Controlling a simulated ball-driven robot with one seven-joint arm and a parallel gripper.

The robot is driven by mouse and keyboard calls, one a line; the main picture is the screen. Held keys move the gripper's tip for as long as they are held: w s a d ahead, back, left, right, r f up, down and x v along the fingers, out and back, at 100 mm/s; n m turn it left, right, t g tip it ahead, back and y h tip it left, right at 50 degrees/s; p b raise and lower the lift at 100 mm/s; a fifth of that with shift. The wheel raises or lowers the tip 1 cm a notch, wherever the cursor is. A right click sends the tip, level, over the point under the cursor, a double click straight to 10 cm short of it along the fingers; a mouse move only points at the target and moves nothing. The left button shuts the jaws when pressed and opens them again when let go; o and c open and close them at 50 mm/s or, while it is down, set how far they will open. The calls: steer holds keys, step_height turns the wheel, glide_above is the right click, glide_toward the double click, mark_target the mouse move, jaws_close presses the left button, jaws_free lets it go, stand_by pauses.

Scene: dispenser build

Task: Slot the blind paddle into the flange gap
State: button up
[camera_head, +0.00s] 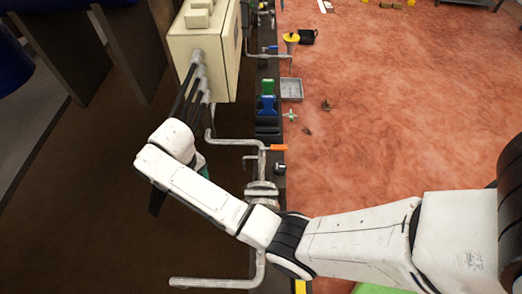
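A grey pipe (261,268) runs along the dark bench strip, with round flange plates (262,189) partly covered by my forearm. I cannot make out the gap between the plates. My arm reaches from the right across the pipe, and its wrist is bent down left of the flanges. A dark piece (157,202) sticks out below the wrist; I cannot tell whether it is part of my gripper or a thing held. A small teal patch (204,172) shows beside the wrist. My fingertips are hidden, and I cannot identify the blind paddle.
An orange valve handle (274,147) sits on the pipe above the flanges. A cream cabinet (203,55) with dark cables stands at upper left. Green and blue pieces (267,88), a grey tray (291,89) and a yellow funnel (290,38) are farther up.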

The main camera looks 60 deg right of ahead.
steer(key=s+d+r+m+p, duration=1)
steer(key=s+d+r+p, duration=0.4)
steer(key=p, duration=1.4)
step_height(320, 180, down, 8)
steer(key=s+a+b, duration=0.1)
steer(key=a+b, duration=0.1)
steer(key=b, duration=0.5)
steer(key=shift+f, duration=0.25)
steer(key=shift+s+p, duration=0.1)
steer(key=shift+p, duration=0.3)
steer(key=shift+f, duration=0.15)
steer(key=shift+f+b, duration=0.3)
steer(key=shift+b, duration=0.1)
steer(key=shift+f+b, duration=2)
steer(key=shift+f, duration=0.75)
